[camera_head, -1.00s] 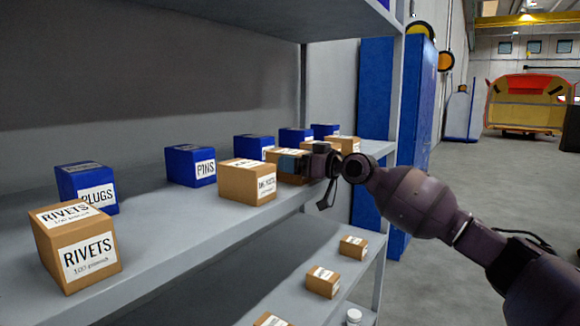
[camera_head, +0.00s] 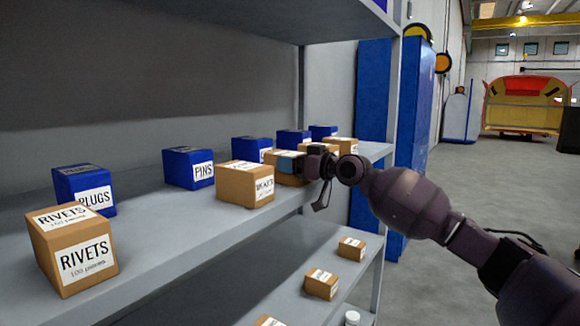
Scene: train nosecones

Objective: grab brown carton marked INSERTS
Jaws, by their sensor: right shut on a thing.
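My right gripper (camera_head: 291,164) reaches in from the right over the upper shelf. It is shut on a brown carton (camera_head: 291,180), third in the front row of cartons. The gripper covers much of that carton's front, so I cannot read its label there. Just left of it, and nearer, stands another brown carton (camera_head: 236,186) with a white label too blurred to read for certain. The held carton appears to sit at shelf level; I cannot tell whether it touches the shelf. My left gripper is not in view.
On the upper shelf (camera_head: 175,255) stand a brown RIVETS carton (camera_head: 47,263), blue PLUGS (camera_head: 70,183) and PINS (camera_head: 180,168) boxes and several more boxes. Another brown carton (camera_head: 346,146) is close beyond the gripper. A shelf post (camera_head: 389,130) stands behind my arm. Open floor lies right.

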